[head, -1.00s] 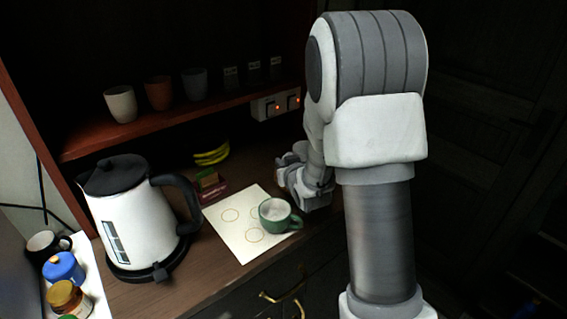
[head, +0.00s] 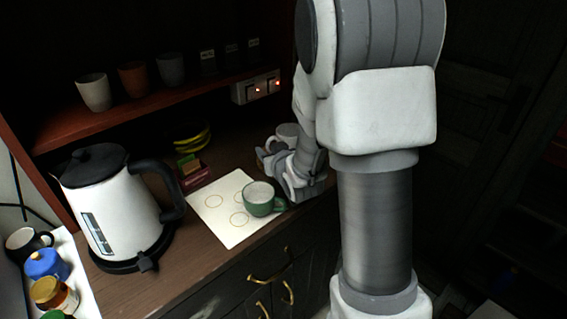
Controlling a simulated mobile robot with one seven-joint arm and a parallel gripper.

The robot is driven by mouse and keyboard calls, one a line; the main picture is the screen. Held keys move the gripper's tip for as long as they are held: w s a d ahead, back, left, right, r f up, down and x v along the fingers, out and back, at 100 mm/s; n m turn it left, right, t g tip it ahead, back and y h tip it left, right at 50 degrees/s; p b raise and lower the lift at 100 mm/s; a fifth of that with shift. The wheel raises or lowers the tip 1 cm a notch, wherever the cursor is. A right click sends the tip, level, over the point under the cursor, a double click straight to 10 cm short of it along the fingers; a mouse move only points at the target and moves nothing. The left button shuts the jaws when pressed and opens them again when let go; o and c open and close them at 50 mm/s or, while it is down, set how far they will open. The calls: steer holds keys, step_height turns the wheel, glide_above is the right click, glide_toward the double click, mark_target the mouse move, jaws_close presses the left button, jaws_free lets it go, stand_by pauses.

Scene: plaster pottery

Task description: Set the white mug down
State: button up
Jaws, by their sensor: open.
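The white mug (head: 287,131) shows behind my gripper, near the back of the wooden counter at the right. Only its upper part is in sight; its base is hidden, so I cannot tell whether it touches the counter. My gripper (head: 271,163) is open, low over the counter, just in front of the mug in the picture. My arm hides part of the gripper.
A green mug (head: 259,199) stands on a cream sheet with circles (head: 211,222), close left of my gripper. A white kettle (head: 108,208), yellow-rimmed dishes (head: 191,137) and a small box (head: 191,172) stand further left. A shelf (head: 135,116) with cups runs above.

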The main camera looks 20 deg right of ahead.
steer(key=v, duration=0.4)
steer(key=shift+s+r, duration=0.1)
steer(key=shift+s, duration=0.2)
steer(key=shift+s+b, duration=0.1)
steer(key=shift+b, duration=0.8)
steer(key=s+a+r+g, duration=0.1)
steer(key=s+r+g, duration=0.1)
steer(key=s, duration=0.6)
steer(key=s+a+r+g, duration=0.2)
steer(key=s+r+g, duration=0.1)
steer(key=s, duration=0.6)
steer(key=s+a+r+g+p, duration=0.1)
steer(key=s+a+r+g, duration=0.1)
steer(key=s, duration=0.6)
steer(key=shift+s+a+r+g, duration=0.25)
steer(key=shift+r+g, duration=0.45)
steer(key=shift+r, duration=0.25)
steer(key=shift+s, duration=0.15)
